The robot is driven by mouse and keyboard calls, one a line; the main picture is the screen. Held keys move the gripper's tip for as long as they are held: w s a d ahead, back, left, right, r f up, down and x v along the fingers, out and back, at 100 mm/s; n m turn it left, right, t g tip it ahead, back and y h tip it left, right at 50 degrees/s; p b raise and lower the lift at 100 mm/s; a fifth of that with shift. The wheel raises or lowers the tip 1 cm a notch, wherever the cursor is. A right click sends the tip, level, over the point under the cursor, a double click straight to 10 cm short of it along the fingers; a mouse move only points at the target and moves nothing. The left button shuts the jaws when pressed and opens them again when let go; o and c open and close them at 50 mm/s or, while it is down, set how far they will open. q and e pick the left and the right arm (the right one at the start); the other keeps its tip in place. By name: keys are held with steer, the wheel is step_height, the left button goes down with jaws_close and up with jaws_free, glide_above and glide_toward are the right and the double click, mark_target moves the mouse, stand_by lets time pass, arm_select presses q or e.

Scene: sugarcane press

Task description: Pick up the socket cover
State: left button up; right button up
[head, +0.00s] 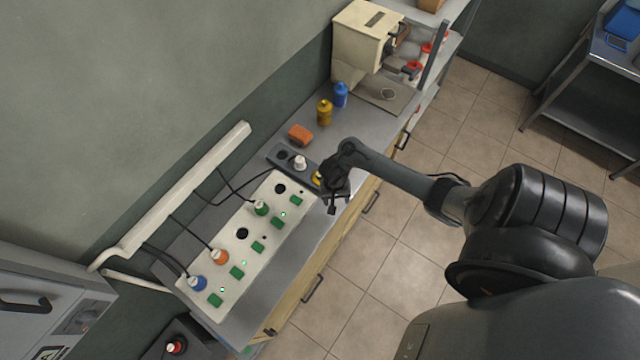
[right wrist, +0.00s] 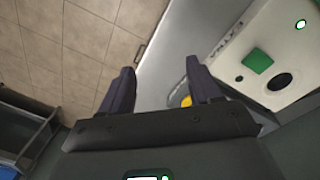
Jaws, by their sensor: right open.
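A dark grey tray (head: 308,172) lies on the counter, holding a white-topped piece (head: 299,162), a dark round piece (head: 281,155) and a yellow piece (head: 317,178). I cannot tell for sure which is the socket cover. My right gripper (head: 337,203) is open above the tray's near end, beside the yellow piece and partly hiding it. In the right wrist view the fingers (right wrist: 158,68) are spread apart with nothing gripped. A bit of the yellow piece (right wrist: 186,101) shows by the right-hand finger. My left gripper is out of view.
A white socket panel (head: 262,210) with green switches, open sockets and green, orange and blue plugs lies beside the tray. An orange block (head: 300,135), a yellow bottle (head: 324,112) and a blue bottle (head: 340,95) stand behind. A cream machine (head: 362,38) stands at the far end.

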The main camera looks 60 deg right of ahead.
steer(key=shift+m+t+h, duration=0.4)
steer(key=shift+t+h, duration=0.1)
steer(key=shift+t, duration=0.3)
steer(key=w+d+b, duration=0.1)
steer(key=w+d, duration=0.1)
steer(key=w, duration=0.1)
steer(key=w+d+r+b, duration=0.1)
steer(key=w+d, duration=0.2)
steer(key=w, duration=0.1)
steer(key=w+d+b, duration=0.1)
steer(key=w+d, duration=0.2)
steer(key=shift+w+r+b, duration=0.15)
steer(key=shift+r+b, duration=0.15)
steer(key=shift+b, duration=0.05)
steer(key=shift+w+d+f+b, duration=0.15)
steer(key=shift+f+b, duration=0.25)
steer(key=shift+f, duration=0.6)
steer(key=shift+w+d+f+b, duration=0.1)
steer(key=shift+f+b, duration=0.25)
steer(key=shift+f, duration=0.7)
steer(key=shift+w+d+f+b, duration=0.15)
steer(key=shift+f+b, duration=0.25)
steer(key=shift+f, duration=0.6)
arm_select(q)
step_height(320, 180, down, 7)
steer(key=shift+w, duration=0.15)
arm_select(e)
steer(key=shift+a, duration=0.1)
